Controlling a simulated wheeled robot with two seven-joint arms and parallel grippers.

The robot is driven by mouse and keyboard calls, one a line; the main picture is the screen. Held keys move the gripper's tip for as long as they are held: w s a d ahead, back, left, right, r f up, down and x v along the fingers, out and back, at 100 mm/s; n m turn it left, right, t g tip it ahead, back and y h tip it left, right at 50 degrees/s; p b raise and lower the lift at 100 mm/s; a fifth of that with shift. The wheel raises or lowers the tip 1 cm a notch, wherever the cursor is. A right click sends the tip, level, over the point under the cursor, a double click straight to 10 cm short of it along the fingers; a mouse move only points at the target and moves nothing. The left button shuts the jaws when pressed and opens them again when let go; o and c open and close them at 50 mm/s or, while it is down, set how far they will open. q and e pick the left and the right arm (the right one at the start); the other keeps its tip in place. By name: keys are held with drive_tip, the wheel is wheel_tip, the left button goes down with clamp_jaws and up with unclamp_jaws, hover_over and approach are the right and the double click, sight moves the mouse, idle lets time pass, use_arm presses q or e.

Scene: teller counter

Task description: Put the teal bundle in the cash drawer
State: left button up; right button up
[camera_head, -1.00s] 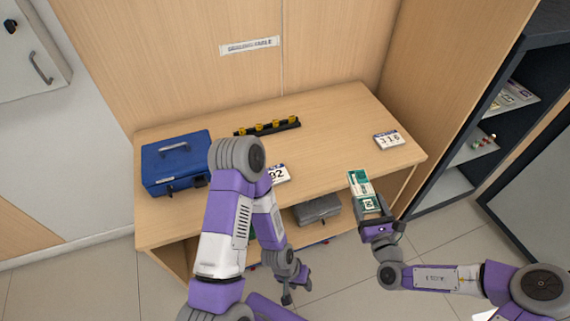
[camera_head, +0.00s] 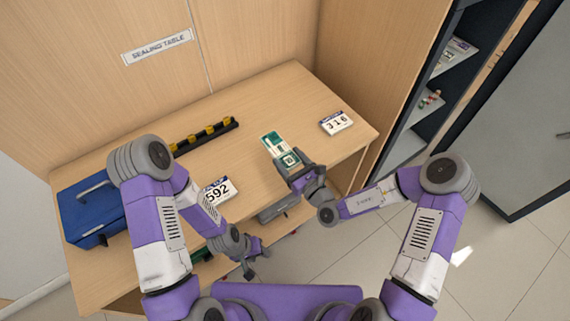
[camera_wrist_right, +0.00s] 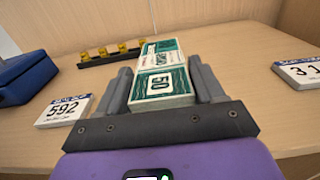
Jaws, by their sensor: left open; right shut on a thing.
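The teal bundle (camera_head: 270,142) is a banded stack of teal and white notes marked 50. My right gripper (camera_head: 288,161) is shut on its near end and holds it over the right part of the sealing table. In the right wrist view the bundle (camera_wrist_right: 160,62) sits between both fingers and points away from me. I cannot tell whether it touches the tabletop. My left gripper (camera_head: 255,258) is open and empty, low in front of the table's front edge. I cannot make out a cash drawer in these views.
On the sealing table (camera_head: 255,108) are a blue box (camera_head: 85,215), a black rack with yellow pieces (camera_head: 205,136), a 592 card (camera_head: 217,189) and a 316 card (camera_head: 336,122). A grey box (camera_head: 280,208) is below. A dark shelf unit (camera_head: 440,90) stands right; floor is clear in front.

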drive_tip(key=f, duration=0.2)
drive_tip(key=s+f+b, duration=0.1)
drive_tip(key=shift+f, duration=0.35)
wheel_tip(320, 180, down, 4)
drive_tip(key=shift+r+b, duration=0.1)
drive_tip(key=shift+b, duration=0.8)
use_arm(q)
drive_tip(key=f, duration=0.1)
drive_tip(key=s+f, duration=0.1)
drive_tip(key=f, duration=0.1)
use_arm(e)
drive_tip(key=o, duration=1.1)
